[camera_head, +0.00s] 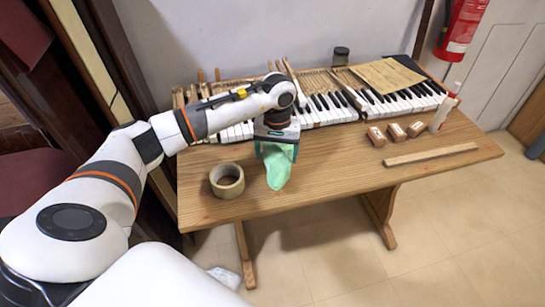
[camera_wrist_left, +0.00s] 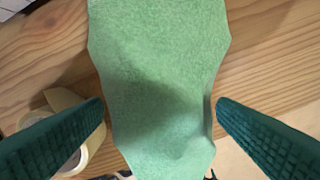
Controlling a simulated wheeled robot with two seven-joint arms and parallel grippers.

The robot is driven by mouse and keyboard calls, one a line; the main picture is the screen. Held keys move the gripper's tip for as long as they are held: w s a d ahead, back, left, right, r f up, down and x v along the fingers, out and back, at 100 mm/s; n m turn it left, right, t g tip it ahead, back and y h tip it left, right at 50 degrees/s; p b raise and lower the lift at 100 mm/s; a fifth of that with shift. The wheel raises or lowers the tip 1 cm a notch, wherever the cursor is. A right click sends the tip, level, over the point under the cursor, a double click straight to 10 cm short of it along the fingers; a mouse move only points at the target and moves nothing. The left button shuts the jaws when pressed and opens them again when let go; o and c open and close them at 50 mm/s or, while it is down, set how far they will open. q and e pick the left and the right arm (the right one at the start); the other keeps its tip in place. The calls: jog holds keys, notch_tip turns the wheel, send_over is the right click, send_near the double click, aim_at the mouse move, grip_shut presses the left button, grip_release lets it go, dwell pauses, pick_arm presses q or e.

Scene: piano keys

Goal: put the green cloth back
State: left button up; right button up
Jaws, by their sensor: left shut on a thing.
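The green cloth (camera_head: 278,172) hangs below my left gripper (camera_head: 276,147) in the head view, above the front part of the wooden table (camera_head: 330,172). In the left wrist view the cloth (camera_wrist_left: 158,50) fills the middle between the two dark green fingers of my left gripper (camera_wrist_left: 160,108). The gripper is shut on the cloth. Whether the cloth's lower end touches the table top is hard to tell. My right gripper is not in view.
A tape roll (camera_head: 227,181) lies just left of the cloth. The piano keys (camera_head: 325,107) run along the table's back. Several small wooden blocks (camera_head: 397,131), a wooden strip (camera_head: 431,155) and a white bottle (camera_head: 442,113) are at the right. The front middle of the table is clear.

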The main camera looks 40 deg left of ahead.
pick_arm(q)
jog(key=shift+f, duration=0.35)
jog(key=shift+s+a+f, duration=0.1)
jog(key=shift+f, duration=0.2)
notch_tip(320, 180, down, 2)
jog(key=shift+f, duration=0.2)
jog(key=shift+f+p, duration=0.3)
jog(key=shift+f, duration=0.05)
jog(key=shift+f+b, duration=0.2)
jog(key=shift+b, duration=0.1)
jog(key=o, duration=0.8)
jog(key=shift+r, duration=0.1)
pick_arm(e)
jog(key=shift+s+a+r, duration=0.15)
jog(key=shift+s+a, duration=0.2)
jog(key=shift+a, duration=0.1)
